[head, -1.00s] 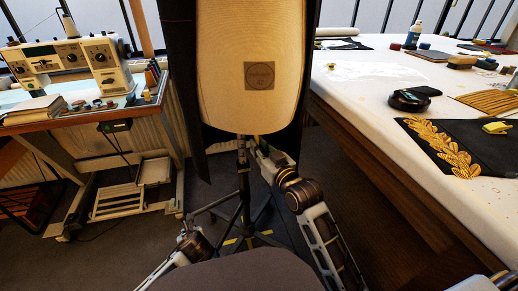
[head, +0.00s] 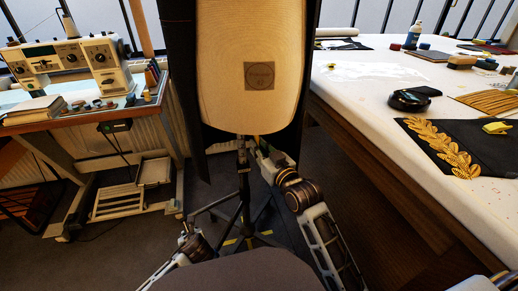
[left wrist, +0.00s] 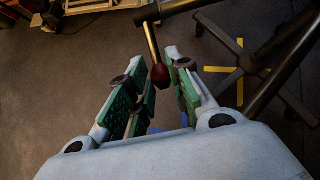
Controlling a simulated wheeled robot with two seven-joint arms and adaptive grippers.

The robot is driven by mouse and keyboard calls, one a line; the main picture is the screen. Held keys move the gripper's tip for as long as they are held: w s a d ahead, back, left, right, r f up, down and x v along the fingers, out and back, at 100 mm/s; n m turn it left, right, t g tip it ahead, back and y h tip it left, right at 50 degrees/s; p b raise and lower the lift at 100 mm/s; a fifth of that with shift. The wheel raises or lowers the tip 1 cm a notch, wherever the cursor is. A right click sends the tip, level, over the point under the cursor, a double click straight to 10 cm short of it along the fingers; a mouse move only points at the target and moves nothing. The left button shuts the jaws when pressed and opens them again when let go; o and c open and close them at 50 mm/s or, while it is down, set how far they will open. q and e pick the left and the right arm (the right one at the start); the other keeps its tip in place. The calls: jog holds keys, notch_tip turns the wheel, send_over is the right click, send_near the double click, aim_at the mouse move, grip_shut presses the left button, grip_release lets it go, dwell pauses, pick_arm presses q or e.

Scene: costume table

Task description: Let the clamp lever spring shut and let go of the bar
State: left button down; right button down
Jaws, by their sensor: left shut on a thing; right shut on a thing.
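A pale dress form (head: 252,70) stands on a dark stand with a pole (head: 243,190) and spread legs. In the left wrist view, the metal clamp lever (left wrist: 152,42) with a dark red knob (left wrist: 161,76) reaches between the green-padded fingers of my left gripper (left wrist: 157,80). The left gripper is shut on the lever, low by the stand in the head view. My right gripper (head: 254,147) reaches up to the top of the stand, just under the form. It is shut on the bar there; its fingertips and most of the bar are hard to make out.
A sewing machine (head: 85,60) stands on a table at left. A white-topped table (head: 375,105) at right holds a black round case (head: 409,99) and gold-embroidered cloth (head: 450,150). Stand legs (left wrist: 275,85) spread close to my left gripper. Dark floor lies between the tables.

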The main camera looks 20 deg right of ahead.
aim_at(188, 231)
pick_arm(q)
jog(key=shift+w+a+r, duration=0.1)
jog(key=shift+w+a, duration=0.05)
jog(key=shift+w, duration=0.15)
pick_arm(e)
jog(key=shift+d+r, duration=0.1)
jog(key=shift+r, duration=0.3)
pick_arm(q)
jog(key=shift+x, duration=1.05)
jog(key=shift+s, duration=0.1)
jog(key=shift+x, duration=1.3)
jog(key=shift+r, duration=0.1)
jog(key=c, duration=1.6)
grip_release()
jog(key=o, duration=0.6)
jog(key=shift+s+f, duration=0.2)
jog(key=shift+f, duration=0.05)
